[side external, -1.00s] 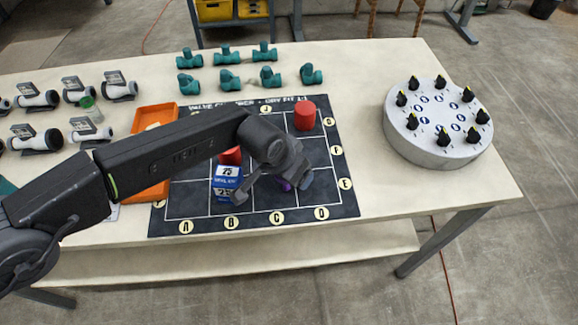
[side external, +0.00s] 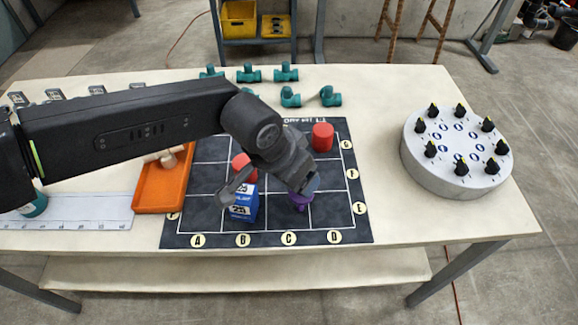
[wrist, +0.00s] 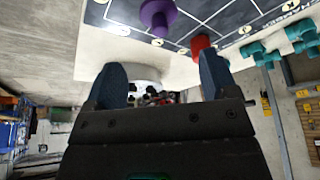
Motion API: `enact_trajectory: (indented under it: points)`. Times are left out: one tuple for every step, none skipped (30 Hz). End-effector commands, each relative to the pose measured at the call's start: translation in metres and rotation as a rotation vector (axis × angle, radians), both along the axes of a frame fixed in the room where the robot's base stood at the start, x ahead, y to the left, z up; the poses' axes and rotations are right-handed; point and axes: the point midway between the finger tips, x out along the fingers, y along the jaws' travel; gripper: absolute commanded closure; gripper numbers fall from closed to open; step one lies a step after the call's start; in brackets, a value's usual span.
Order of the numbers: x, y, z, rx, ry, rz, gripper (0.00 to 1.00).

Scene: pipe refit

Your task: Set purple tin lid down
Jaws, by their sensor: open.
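A purple piece (side external: 301,200) stands on the dark gridded mat, partly behind my gripper in the side view. In the wrist view the purple piece (wrist: 157,14) shows a wide body with a narrower knob, cut off by the top edge. I cannot tell whether it is the lid alone or a lid on a tin. My gripper (side external: 268,190) is open, its fingers spread over the mat. In the wrist view nothing is between the fingers of my gripper (wrist: 162,80), and the purple piece is apart from them.
A blue box (side external: 243,207) stands close left of the purple piece. Red cylinders stand behind, one at back right (side external: 322,137) and one near my gripper (side external: 243,168). An orange tray (side external: 160,190) lies left. A round grey stand (side external: 455,160) with black knobs is right. The mat's front right (side external: 335,212) is clear.

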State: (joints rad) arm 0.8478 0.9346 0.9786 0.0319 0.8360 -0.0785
Motion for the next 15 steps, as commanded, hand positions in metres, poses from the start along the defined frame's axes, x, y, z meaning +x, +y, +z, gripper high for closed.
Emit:
enact_trajectory:
  points:
    - [-0.001,0.001,0.005,-0.001,-0.001,0.0,0.21]
    - [-0.002,0.002,0.006,0.0,0.0,0.0,0.21]
    - [-0.003,0.002,0.007,0.001,0.001,0.0,0.21]
    - [-0.003,0.003,0.008,0.001,0.001,0.0,0.21]
    - [-0.003,0.003,0.008,0.001,0.001,0.0,0.21]
    - [-0.003,0.003,0.009,0.001,0.001,0.0,0.21]
    - [-0.003,0.003,0.009,0.001,0.001,0.0,0.21]
    - [-0.003,0.003,0.009,0.001,0.001,0.0,0.21]
    - [-0.003,0.003,0.009,0.001,0.001,0.0,0.21]
    - [-0.003,0.003,0.009,0.001,0.001,0.0,0.21]
    - [-0.003,0.003,0.009,0.001,0.001,0.0,0.21]
    - [-0.002,0.005,0.011,0.0,0.0,0.003,0.21]
    - [0.0,0.007,0.014,-0.001,-0.001,0.008,0.21]
    - [0.002,0.012,0.019,-0.003,-0.002,0.015,0.21]
    - [0.006,0.02,0.027,-0.005,-0.004,0.028,0.21]
